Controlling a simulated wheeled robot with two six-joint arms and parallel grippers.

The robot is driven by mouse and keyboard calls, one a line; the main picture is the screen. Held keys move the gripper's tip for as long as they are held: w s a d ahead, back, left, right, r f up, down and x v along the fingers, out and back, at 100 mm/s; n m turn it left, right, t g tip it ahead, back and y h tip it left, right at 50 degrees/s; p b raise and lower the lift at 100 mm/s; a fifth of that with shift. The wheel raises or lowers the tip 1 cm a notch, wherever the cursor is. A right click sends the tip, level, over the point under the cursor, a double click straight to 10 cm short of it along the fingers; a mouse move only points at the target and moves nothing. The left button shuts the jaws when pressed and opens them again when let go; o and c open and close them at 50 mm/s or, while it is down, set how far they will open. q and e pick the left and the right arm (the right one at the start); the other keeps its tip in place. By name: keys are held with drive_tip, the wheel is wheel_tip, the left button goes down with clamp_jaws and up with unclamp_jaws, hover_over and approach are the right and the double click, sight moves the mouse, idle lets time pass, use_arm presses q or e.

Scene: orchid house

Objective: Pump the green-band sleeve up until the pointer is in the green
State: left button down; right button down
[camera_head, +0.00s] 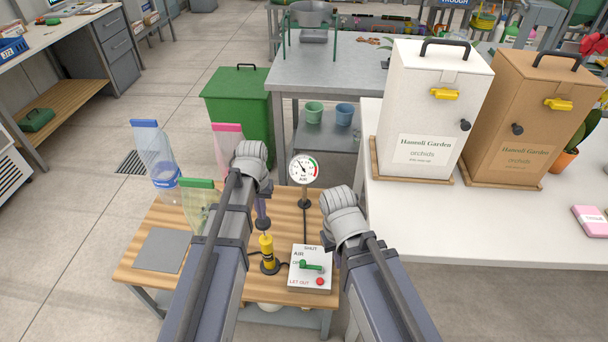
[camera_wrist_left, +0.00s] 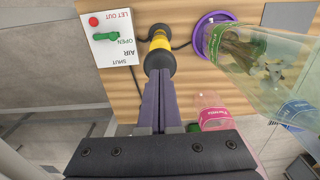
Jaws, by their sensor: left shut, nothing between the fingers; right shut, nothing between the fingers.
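The green-band sleeve (camera_head: 200,205) is clear with a green top band. In the left wrist view it (camera_wrist_left: 275,80) stands by a purple ring (camera_wrist_left: 218,22). The yellow hand pump (camera_head: 267,250) stands upright on the wooden table. My left gripper (camera_head: 262,217) is shut and empty above it. In the left wrist view its fingertips are at the pump's black top (camera_wrist_left: 159,63); I cannot tell if they touch. The gauge (camera_head: 304,169) has a small pointer that seems to point up-left, outside the green arc. My right gripper (camera_head: 331,243) is mostly hidden behind its wrist.
The air box (camera_head: 310,283) has a green lever (camera_head: 312,266) towards OPEN and a red LET OUT button (camera_head: 320,281). Blue-band (camera_head: 155,155) and pink-band (camera_head: 228,145) sleeves stand left. A grey plate (camera_head: 162,250) lies front left. The white table (camera_head: 420,215) is at right.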

sight(264, 227)
use_arm(q)
drive_tip(key=shift+f, duration=0.1)
drive_tip(key=shift+f+b, duration=3.75)
drive_tip(key=shift+b, duration=0.1)
wheel_tip(264, 227, up, 8)
drive_tip(key=p, duration=0.8)
drive_tip(key=shift+f, duration=0.15)
drive_tip(key=shift+f, duration=0.1)
drive_tip(key=shift+f+b, duration=3.75)
drive_tip(key=shift+b, duration=0.25)
wheel_tip(264, 227, up, 8)
drive_tip(key=p, duration=0.8)
drive_tip(key=shift+f, duration=0.15)
drive_tip(key=shift+f, duration=0.1)
